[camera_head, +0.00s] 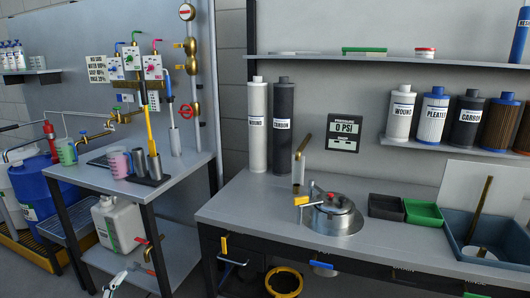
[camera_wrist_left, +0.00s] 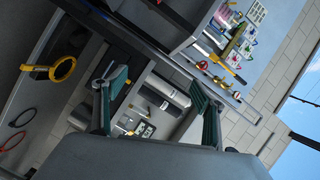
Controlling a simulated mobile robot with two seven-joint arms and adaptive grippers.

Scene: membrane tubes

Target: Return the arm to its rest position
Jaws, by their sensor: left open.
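My left gripper (camera_wrist_left: 158,84) shows in the left wrist view with its two green-padded fingers spread wide. Nothing is held between them; the wall and bench show through the gap. My right gripper is in neither view. A white tube labelled WOUND (camera_head: 258,125) and a dark grey tube labelled CARBON (camera_head: 283,125) stand upright at the back of the grey bench (camera_head: 235,205). Both tubes also show, small and tilted, beyond the fingers in the wrist view.
A steel round housing (camera_head: 332,216) with a lid sits on the bench. Black and green bins and a blue tray (camera_head: 450,232) lie to the right. A side table (camera_head: 90,172) at left carries cups below brass taps. A shelf (camera_head: 440,146) holds several cartridges.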

